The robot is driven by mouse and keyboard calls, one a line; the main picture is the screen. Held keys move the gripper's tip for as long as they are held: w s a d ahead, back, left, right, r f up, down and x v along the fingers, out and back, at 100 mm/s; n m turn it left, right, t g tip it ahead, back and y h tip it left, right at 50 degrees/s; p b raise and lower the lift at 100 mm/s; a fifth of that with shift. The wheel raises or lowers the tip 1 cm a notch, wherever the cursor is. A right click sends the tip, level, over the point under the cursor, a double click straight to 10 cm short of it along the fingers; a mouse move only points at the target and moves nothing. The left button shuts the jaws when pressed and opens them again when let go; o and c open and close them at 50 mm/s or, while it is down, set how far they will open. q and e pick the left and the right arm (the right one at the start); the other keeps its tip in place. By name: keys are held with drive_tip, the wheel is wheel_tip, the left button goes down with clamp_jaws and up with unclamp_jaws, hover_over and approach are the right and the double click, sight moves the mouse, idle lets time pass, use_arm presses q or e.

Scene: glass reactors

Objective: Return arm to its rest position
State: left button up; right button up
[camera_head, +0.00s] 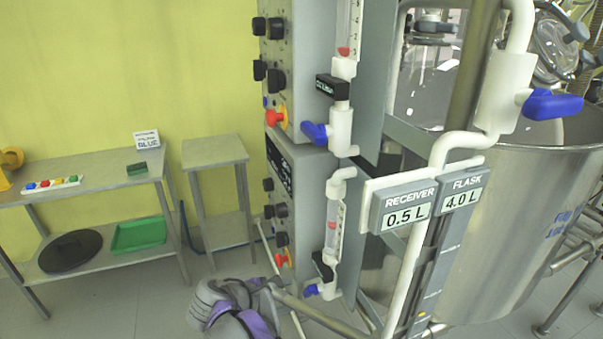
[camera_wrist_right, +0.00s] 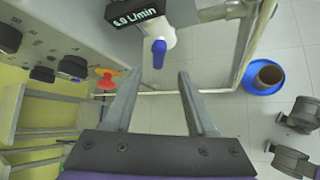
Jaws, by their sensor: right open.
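My right arm (camera_head: 225,305), grey with purple bands, shows at the bottom of the head view, in front of the control cabinet's foot. Its gripper is small and partly hidden there. In the right wrist view my right gripper (camera_wrist_right: 160,76) has its two fingers apart with nothing between them. A blue valve handle (camera_wrist_right: 159,52) on a white pipe lies just beyond the fingertips in that view, apart from them. A black meter label reading 6.0 L/min (camera_wrist_right: 138,10) is above it. My left gripper is not in view.
The cabinet (camera_head: 300,170) with knobs, red buttons and flowmeters stands close to my right arm. A steel vessel (camera_head: 500,230) and white pipes fill the right side. A table (camera_head: 90,185) and a small stand (camera_head: 213,150) are at left. Open floor lies between.

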drive_tip(key=s+d+r+m+g+y+p, duration=0.1)
drive_tip(key=s+d+m+g+y+p, duration=0.1)
drive_tip(key=s+d+m, duration=0.45)
drive_tip(key=s+d+r+m+g+y+p, duration=0.1)
drive_tip(key=s+d+r+m+p, duration=0.2)
drive_tip(key=d, duration=0.7)
use_arm(q)
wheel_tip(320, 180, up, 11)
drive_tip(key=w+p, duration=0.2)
drive_tip(key=p, duration=0.2)
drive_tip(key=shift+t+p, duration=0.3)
use_arm(e)
drive_tip(key=s+d+f+m+y, duration=0.2)
drive_tip(key=s+d+m, duration=0.4)
drive_tip(key=s+m, duration=0.4)
drive_tip(key=shift+s+d+t+y, duration=0.15)
drive_tip(key=shift+s+t+y, duration=0.25)
drive_tip(key=shift+s+y, duration=0.95)
drive_tip(key=shift+s+m+h, duration=0.25)
drive_tip(key=shift+s+h, duration=0.2)
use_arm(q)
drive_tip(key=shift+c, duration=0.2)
